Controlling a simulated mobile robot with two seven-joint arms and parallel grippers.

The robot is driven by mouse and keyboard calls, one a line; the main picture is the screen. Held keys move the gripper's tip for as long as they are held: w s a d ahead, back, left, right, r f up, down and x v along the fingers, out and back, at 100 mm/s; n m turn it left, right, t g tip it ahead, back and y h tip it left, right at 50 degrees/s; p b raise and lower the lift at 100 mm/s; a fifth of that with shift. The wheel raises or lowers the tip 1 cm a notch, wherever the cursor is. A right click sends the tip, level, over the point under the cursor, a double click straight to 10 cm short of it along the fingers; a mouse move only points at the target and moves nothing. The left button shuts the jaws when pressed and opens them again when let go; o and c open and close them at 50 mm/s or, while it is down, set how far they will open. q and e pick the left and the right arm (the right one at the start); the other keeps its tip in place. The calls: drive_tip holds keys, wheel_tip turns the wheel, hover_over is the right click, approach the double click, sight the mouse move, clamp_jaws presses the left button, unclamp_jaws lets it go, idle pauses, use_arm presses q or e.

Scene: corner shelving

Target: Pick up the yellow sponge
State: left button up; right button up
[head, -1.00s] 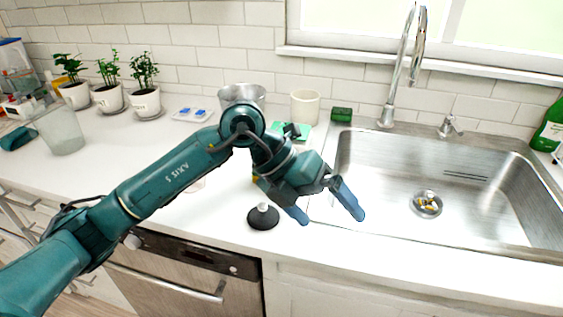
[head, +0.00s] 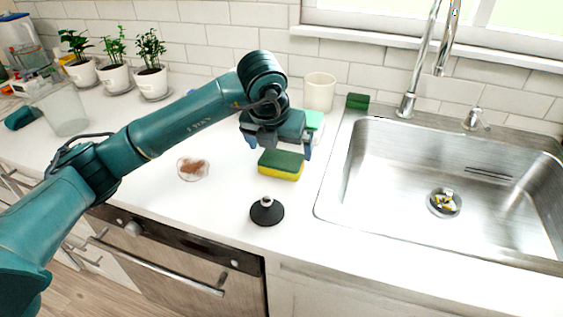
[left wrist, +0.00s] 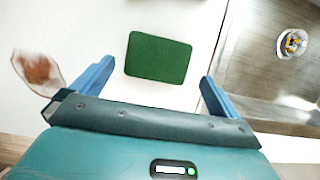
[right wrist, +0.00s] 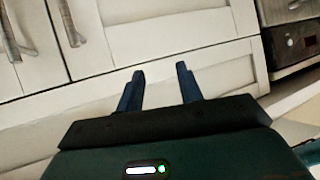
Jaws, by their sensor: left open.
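The yellow sponge (head: 280,170) has a green top and lies on the white counter, left of the sink. In the left wrist view its green top (left wrist: 158,57) shows between the fingertips. My left gripper (head: 280,151) is open above the sponge, a finger to either side and nothing held; its fingers also show in the left wrist view (left wrist: 157,72). My right gripper (right wrist: 160,70) is in front of white cabinet doors, its fingers apart with nothing between them.
A black stopper (head: 267,212) stands in front of the sponge. A small dish with brown contents (head: 193,168) is to the left. A cream cup (head: 319,92) and a green block (head: 357,101) are behind. The sink (head: 400,150) is at the right.

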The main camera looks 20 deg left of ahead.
sight(281, 159)
use_arm(q)
drive_tip(key=x, duration=0.5)
drive_tip(key=shift+s+a+f+p, duration=0.1)
drive_tip(key=shift+s+p, duration=0.05)
drive_tip(key=shift+p, duration=0.25)
drive_tip(key=shift+c, duration=0.3)
drive_tip(key=c, duration=0.7)
drive_tip(key=shift+c, duration=0.2)
wheel_tip(281, 159, up, 10)
drive_tip(key=b, duration=0.1)
drive_tip(key=o, duration=0.4)
drive_tip(key=c, duration=0.3)
